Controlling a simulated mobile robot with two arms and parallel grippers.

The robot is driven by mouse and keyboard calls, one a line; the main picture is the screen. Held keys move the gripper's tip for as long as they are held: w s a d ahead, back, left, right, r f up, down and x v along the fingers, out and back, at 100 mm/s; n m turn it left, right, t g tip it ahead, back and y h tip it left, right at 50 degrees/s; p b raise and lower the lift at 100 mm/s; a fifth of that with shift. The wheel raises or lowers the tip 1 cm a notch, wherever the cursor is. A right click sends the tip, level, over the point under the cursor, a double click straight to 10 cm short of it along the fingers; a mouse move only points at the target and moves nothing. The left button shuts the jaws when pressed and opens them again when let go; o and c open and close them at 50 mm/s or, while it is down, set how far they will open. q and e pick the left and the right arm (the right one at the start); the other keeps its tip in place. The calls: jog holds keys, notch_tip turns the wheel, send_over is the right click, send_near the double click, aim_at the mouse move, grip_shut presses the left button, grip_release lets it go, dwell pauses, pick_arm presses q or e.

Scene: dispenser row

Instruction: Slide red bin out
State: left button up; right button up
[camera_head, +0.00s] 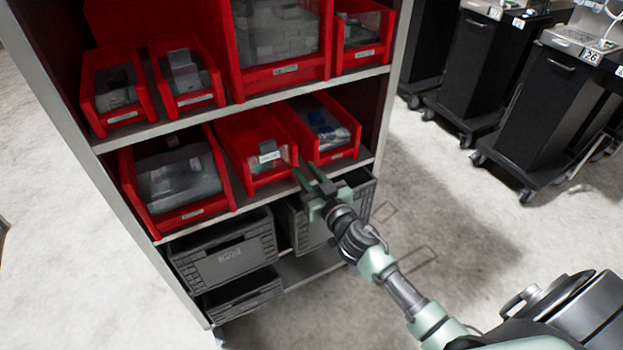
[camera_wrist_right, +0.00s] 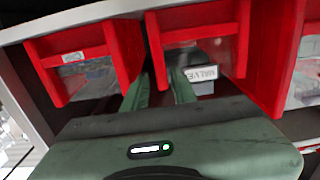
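Three red bins sit side by side on the lower red-bin shelf in the head view: a wide left bin (camera_head: 180,213), a middle bin (camera_head: 262,183) with a white label inside its front, and a right bin (camera_head: 338,153). The middle bin (camera_wrist_right: 205,36) also shows in the right wrist view, which looks upside down. My right gripper (camera_head: 312,174) is at the front of the shelf, near the gap between the middle and right bins. My left gripper is out of view.
More red bins (camera_head: 190,101) stand on the shelf above. Grey crates (camera_head: 225,258) are below, one close behind my right gripper. The rack's right post (camera_head: 392,85) is nearby. Black carts (camera_head: 550,100) stand at the right; floor between is clear.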

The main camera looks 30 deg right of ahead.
aim_at(296, 159)
jog(key=w, duration=0.5)
jog(key=shift+a, duration=0.1)
grip_shut()
jog(key=shift+f, duration=0.1)
dwell(1.2)
